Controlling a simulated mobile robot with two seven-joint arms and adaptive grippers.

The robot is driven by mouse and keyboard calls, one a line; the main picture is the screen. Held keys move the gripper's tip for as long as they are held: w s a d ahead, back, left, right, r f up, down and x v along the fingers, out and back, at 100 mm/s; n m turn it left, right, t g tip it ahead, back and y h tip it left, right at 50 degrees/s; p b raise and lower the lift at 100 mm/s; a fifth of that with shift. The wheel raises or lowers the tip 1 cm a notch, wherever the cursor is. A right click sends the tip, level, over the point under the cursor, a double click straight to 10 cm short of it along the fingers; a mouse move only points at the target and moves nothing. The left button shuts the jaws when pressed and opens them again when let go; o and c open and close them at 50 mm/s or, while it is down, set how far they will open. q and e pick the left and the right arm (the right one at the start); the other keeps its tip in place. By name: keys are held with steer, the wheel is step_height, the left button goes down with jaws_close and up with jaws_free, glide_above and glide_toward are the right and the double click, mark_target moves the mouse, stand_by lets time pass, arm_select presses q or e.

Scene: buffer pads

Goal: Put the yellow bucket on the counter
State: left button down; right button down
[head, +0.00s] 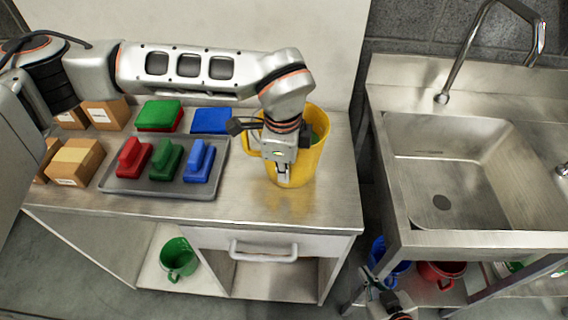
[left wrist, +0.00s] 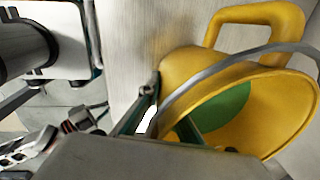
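The yellow bucket (head: 308,165) stands on the metal counter (head: 240,205), at its right part. A green patch shows inside it. My left gripper (head: 283,174) is at the bucket's near side. In the left wrist view, the fingers of this gripper (left wrist: 168,98) straddle the wall of the bucket (left wrist: 215,82), one outside and one inside, and look shut on it. The bucket's side handle and grey wire bail also show there. My right gripper (head: 378,282) is low at the bottom edge, in front of the sink unit; it looks open and empty.
A grey tray (head: 160,188) holds red, green and blue brushes. Green and blue pads (head: 160,114) lie behind it, and cardboard boxes (head: 76,160) stand to the left. A sink (head: 450,170) is at the right. A green bucket (head: 180,258) sits on the shelf below.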

arm_select(q)
steer(key=c, duration=2.7)
jaws_free()
steer(key=o, duration=0.4)
steer(key=shift+r, duration=0.1)
steer(key=r, duration=0.4)
steer(key=s+r+b, duration=0.1)
steer(key=r, duration=0.6)
steer(key=shift+s+r, duration=0.3)
steer(key=shift+r, duration=0.1)
